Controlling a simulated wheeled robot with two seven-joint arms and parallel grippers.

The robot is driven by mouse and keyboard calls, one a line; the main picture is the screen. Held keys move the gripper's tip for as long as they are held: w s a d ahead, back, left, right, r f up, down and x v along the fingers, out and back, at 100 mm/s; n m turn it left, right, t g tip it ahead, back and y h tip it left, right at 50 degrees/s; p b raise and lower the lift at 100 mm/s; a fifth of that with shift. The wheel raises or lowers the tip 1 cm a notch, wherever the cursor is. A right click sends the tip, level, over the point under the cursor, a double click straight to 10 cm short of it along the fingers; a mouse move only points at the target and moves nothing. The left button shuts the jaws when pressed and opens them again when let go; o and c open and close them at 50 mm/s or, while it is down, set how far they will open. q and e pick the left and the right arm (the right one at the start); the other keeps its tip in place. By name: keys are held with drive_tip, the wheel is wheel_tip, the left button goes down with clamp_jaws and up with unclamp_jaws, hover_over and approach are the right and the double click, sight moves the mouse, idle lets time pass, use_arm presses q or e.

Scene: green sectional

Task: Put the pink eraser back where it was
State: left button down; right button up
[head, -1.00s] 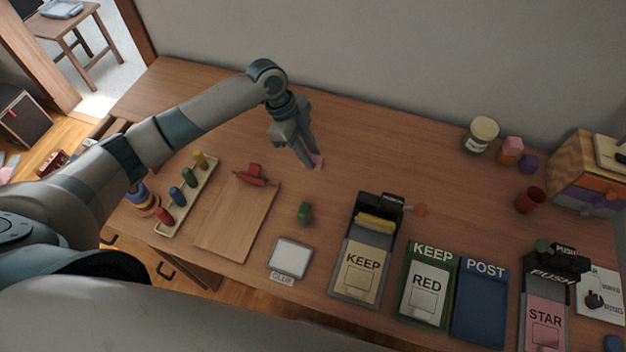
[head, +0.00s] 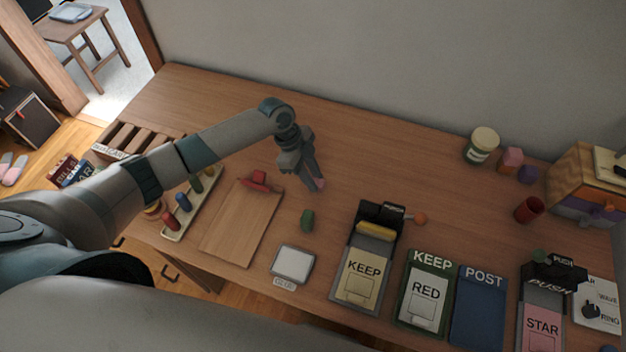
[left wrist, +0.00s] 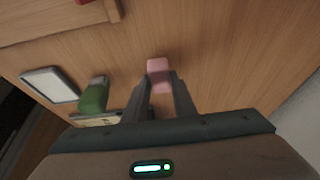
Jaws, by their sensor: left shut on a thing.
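The pink eraser (left wrist: 159,72) is a small pink block between the fingertips of my left gripper (left wrist: 160,95) in the left wrist view. In the head view, my left gripper (head: 313,187) points down over the middle of the desk, with a bit of the pink eraser (head: 320,184) showing at its tips. The gripper is shut on the eraser. I cannot tell whether the eraser touches the desk. My right gripper is not in view.
A green object (head: 307,221) stands just in front of the gripper. A wooden board (head: 238,228) with a red item (head: 258,180) lies to the left, a glue pad (head: 293,264) in front. Stamp trays (head: 360,285) line the front right. The desk behind is clear.

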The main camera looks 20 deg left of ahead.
use_arm(q)
drive_tip(key=shift+f, duration=1.15)
drive_tip(key=shift+f, duration=0.1)
drive_tip(key=c, duration=1.5)
unclamp_jaws()
drive_tip(key=shift+o, duration=0.2)
